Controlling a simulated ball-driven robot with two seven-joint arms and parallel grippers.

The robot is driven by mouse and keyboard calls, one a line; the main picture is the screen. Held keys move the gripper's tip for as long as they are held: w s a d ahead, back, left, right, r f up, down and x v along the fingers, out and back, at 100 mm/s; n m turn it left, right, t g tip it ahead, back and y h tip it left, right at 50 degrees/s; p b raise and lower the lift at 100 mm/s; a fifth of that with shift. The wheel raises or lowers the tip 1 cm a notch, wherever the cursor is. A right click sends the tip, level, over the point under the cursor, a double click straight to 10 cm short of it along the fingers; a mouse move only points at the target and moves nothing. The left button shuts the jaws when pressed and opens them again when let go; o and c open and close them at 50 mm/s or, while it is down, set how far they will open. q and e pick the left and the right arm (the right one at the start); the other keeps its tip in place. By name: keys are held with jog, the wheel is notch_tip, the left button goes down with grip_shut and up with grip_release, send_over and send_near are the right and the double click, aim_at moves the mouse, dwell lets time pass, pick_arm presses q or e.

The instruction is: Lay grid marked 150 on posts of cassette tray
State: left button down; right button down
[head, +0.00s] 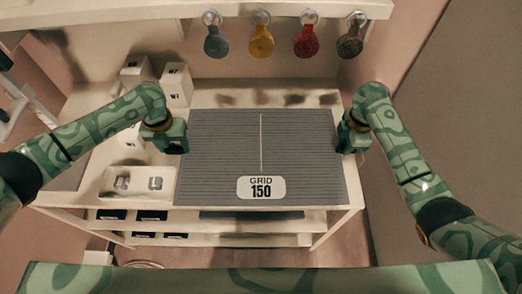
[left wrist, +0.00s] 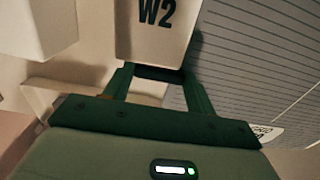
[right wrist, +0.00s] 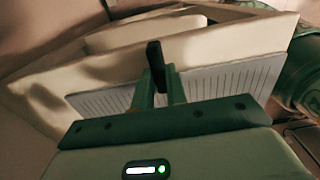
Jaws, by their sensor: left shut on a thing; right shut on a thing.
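The grey, finely lined grid (head: 225,150) with the label "GRID 150" spans the space between my two grippers and looks level in the head view. My left gripper (head: 183,147) is shut at its left edge; in the left wrist view its fingers (left wrist: 160,78) close around a dark piece. My right gripper (head: 345,147) is shut at its right edge; in the right wrist view its fingers (right wrist: 157,80) close on a dark piece, with the grid (right wrist: 235,82) behind. I cannot make out the cassette tray or its posts; whatever lies beneath the grid is hidden.
White boxes stand at the back left, one marked W7 (head: 174,85); a W2 box (left wrist: 155,25) shows close to my left gripper. A white holder with two metal pieces (head: 139,183) lies left of the grid. Colored paddles (head: 262,40) hang above. Shelves (head: 220,226) are below.

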pick_arm(q)
jog(key=shift+w+r, duration=0.1)
pick_arm(e)
jog(key=shift+w+r, duration=0.1)
jog(key=shift+r, duration=0.05)
